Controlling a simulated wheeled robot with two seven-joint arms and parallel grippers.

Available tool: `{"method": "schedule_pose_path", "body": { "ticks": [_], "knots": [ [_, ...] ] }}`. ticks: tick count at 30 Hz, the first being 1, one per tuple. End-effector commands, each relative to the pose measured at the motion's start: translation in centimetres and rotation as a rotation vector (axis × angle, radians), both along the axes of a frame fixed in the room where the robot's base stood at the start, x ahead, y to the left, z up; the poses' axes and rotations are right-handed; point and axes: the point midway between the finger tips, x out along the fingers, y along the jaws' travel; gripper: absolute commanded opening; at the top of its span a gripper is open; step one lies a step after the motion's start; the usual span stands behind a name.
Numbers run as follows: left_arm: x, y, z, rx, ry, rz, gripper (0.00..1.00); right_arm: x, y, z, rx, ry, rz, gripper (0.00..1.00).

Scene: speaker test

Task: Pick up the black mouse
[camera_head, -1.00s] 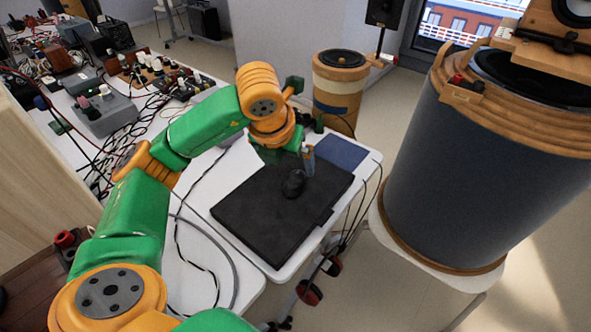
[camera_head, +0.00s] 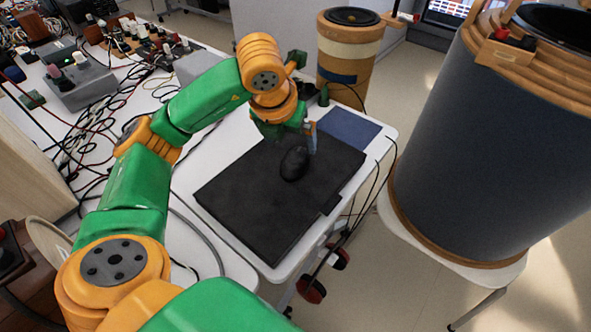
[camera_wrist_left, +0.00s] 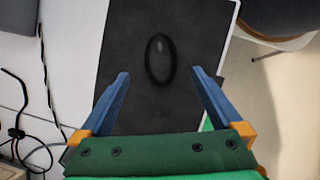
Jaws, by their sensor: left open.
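The black mouse (camera_head: 294,163) lies on a closed black laptop (camera_head: 245,205) on the white table. In the left wrist view the mouse (camera_wrist_left: 160,60) lies on the dark lid (camera_wrist_left: 195,30), ahead of and between the fingertips. My left gripper (camera_head: 300,143) is open and empty, just behind the mouse in the head view. Its two blue fingers (camera_wrist_left: 160,75) are spread on either side in the wrist view, and neither is seen touching the mouse. One finger is mostly hidden in the head view. My right gripper is not in view.
A blue flat item (camera_head: 348,128) lies on the table beyond the laptop. A wooden speaker cylinder (camera_head: 345,62) stands behind the table, and a large dark one (camera_head: 480,150) stands at right. Cables and electronics (camera_head: 80,85) crowd the left bench.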

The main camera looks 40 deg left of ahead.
Motion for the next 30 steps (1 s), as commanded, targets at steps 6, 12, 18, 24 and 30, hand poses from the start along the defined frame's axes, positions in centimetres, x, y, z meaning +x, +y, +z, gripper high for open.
{"method": "schedule_pose_path", "body": {
  "ticks": [6,12,18,24,30],
  "knots": [
    [0.4,0.1,-3.0,0.0,0.004,-0.001,1.0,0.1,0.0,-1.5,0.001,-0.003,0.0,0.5],
    [1.3,0.2,-6.6,-0.001,0.005,0.001,1.0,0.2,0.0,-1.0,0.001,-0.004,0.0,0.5],
    [2.1,0.4,-8.3,0.001,0.001,0.0,1.0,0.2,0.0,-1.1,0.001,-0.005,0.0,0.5],
    [2.1,0.4,-8.2,0.0,0.0,0.0,0.84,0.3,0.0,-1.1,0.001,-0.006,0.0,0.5],
    [2.1,0.4,-8.2,0.0,0.0,0.0,0.3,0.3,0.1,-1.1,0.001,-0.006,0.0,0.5]
  ]
}}
